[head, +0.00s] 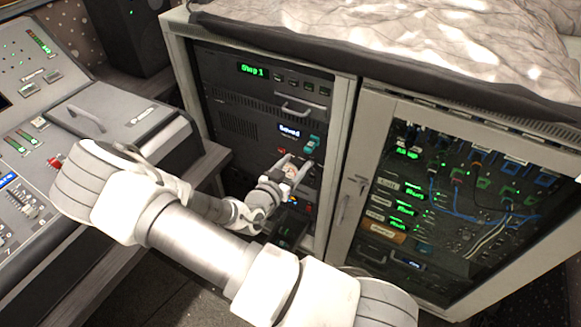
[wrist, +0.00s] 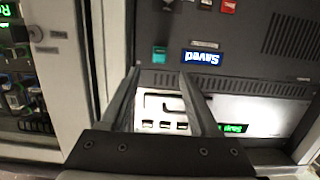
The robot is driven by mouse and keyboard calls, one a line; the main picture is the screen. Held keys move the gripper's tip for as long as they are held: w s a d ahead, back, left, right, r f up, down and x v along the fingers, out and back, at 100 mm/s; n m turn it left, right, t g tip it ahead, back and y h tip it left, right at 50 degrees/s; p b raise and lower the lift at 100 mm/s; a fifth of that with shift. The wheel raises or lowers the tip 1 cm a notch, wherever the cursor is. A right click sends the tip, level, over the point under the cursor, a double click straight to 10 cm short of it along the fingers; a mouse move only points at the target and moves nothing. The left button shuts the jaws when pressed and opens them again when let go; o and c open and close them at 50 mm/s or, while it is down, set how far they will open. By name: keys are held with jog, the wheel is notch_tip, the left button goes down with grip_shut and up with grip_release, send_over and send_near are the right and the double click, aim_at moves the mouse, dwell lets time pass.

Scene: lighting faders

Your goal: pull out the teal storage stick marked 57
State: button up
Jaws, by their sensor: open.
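A small teal stick (head: 310,144) sticks out of the front of the rack, just right of the lit "Saved" display (head: 289,130). It also shows in the wrist view (wrist: 159,54), beside that display, which appears upside down there. No number can be read on it. My gripper (head: 294,161) is in front of the rack, a little below and left of the teal stick in the head view. In the wrist view my gripper (wrist: 160,73) has its two fingers apart with nothing between them, and the teal stick appears just beyond the fingertips, roughly between their lines.
Red buttons (wrist: 229,6) sit on the same panel. The open left bay has a "Step 1" unit (head: 253,70) with a handle (head: 296,107). A glass-fronted door (head: 470,190) with cables behind it stands to the right. A mixing console (head: 30,130) is at the left.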

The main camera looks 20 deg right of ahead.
aim_at(307, 151)
jog(key=b+x, duration=0.1)
jog(key=x, duration=0.5)
jog(key=shift+f, duration=0.1)
jog(key=shift+b+x, duration=0.5)
jog(key=shift+x, duration=0.3)
grip_shut()
jog(key=shift+s+a, duration=0.15)
jog(key=shift+f+v, duration=0.2)
jog(key=shift+v, duration=0.85)
jog(key=shift+f+v, duration=0.15)
jog(key=shift+v, duration=0.85)
